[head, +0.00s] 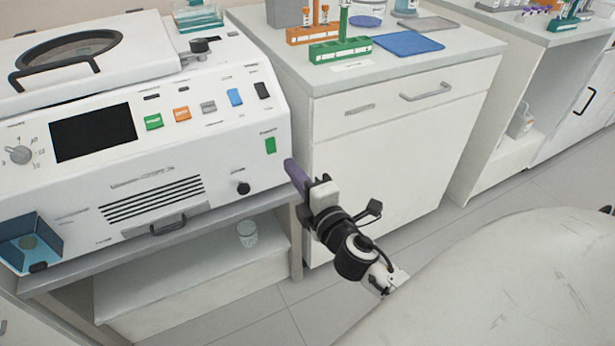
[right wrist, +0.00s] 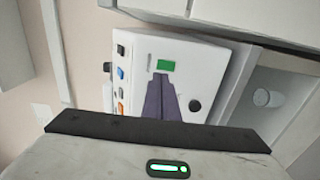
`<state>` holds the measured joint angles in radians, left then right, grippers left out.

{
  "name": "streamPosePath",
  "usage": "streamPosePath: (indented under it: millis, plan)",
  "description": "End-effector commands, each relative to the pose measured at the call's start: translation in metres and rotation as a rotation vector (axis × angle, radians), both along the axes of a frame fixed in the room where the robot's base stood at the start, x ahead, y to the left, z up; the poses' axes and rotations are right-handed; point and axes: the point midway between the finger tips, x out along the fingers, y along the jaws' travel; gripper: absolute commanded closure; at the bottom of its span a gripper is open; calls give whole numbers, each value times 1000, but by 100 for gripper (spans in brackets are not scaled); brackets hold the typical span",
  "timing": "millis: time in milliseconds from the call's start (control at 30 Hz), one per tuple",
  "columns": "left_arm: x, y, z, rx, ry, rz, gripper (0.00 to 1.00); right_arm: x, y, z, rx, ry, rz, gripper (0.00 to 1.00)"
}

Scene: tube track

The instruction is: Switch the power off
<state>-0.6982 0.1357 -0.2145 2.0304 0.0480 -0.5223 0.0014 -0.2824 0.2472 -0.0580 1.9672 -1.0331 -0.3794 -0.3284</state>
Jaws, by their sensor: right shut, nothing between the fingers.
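The white machine (head: 60,190) stands on a bench at the left of the head view, with a dark screen and a row of coloured buttons. A green power switch (head: 270,145) sits at the right end of its front panel. The switch also shows in the right wrist view (right wrist: 166,65), just beyond my fingertips. My right gripper (head: 290,165), with purple fingers, is shut and empty, to the right of and slightly below the switch in the head view. It also shows in the right wrist view (right wrist: 162,78). I cannot tell whether it touches the panel. My left gripper is not in view.
A black knob (head: 243,188) sits below the switch. A white cabinet (head: 400,150) stands right of the machine, with a green tube rack (head: 340,50) and a blue mat (head: 408,44) on top. A clear beaker (head: 247,234) stands on the shelf under the bench.

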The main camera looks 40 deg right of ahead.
Motion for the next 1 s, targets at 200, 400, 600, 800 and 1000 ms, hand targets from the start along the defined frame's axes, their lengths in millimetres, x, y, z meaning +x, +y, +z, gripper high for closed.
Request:
streamPosePath:
  millis: [200, 400, 600, 800, 1000]
  plan:
    - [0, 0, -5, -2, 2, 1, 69, -37, 8, 1, 2, 2, -1, 100]
    - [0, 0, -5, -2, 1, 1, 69, -49, 10, 3, 1, 2, -1, 100]
    - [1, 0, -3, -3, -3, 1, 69, -50, 11, 4, 0, 1, -1, 100]
    - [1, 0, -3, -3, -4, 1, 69, -50, 11, 4, 0, 1, -1, 100]
    - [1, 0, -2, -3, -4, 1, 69, -50, 11, 3, 9, 4, 0, 100]
